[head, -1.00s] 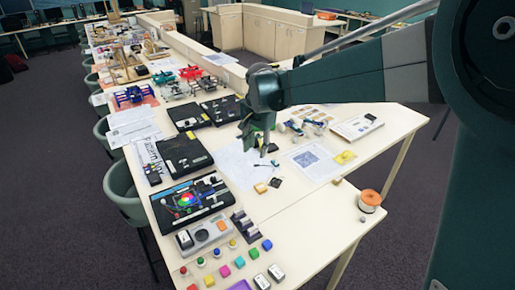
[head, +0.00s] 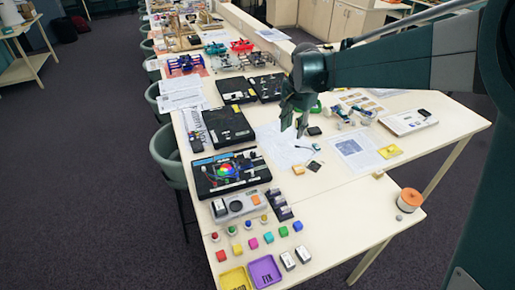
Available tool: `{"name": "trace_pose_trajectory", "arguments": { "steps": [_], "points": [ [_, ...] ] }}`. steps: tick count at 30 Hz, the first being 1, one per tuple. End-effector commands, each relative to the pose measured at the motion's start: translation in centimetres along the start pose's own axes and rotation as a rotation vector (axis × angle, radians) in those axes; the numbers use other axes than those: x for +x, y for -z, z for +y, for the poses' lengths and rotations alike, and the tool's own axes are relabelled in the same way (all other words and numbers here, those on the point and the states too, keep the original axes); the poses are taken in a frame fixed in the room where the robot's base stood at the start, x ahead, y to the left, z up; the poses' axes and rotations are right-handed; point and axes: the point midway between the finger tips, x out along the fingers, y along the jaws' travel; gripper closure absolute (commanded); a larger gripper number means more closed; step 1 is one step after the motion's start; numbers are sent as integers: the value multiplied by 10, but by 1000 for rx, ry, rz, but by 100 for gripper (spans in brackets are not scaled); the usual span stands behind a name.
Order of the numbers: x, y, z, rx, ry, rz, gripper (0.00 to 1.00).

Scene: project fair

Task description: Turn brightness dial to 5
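A black board with a bright colour wheel (head: 227,171) and small parts lies near the left edge of the table. In front of it is a grey unit (head: 222,214) with a round part (head: 236,206) in its middle. No dial marked for brightness and no number scale can be read at this size, so I cannot tell which part is the dial. My gripper (head: 294,130) points down above the table, right of and beyond the board, apart from both. Its fingers look parted with nothing between them.
Coloured cubes and buttons stand at the front, with a yellow tray (head: 236,280) and a purple tray (head: 264,271). An orange-topped spool (head: 409,199) stands at right. Black cases (head: 228,126) and papers lie behind. The table between cubes and spool is mostly clear.

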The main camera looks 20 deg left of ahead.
Motion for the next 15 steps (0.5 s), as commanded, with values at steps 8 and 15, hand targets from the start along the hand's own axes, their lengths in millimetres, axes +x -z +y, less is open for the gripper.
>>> {"name": "trace_pose_trajectory", "arguments": {
  "steps": [8,15],
  "points": [
    [37,-13,-55,-81,-30,-34,67],
    [73,-30,-99,-152,-59,-64,67]
  ]
}}
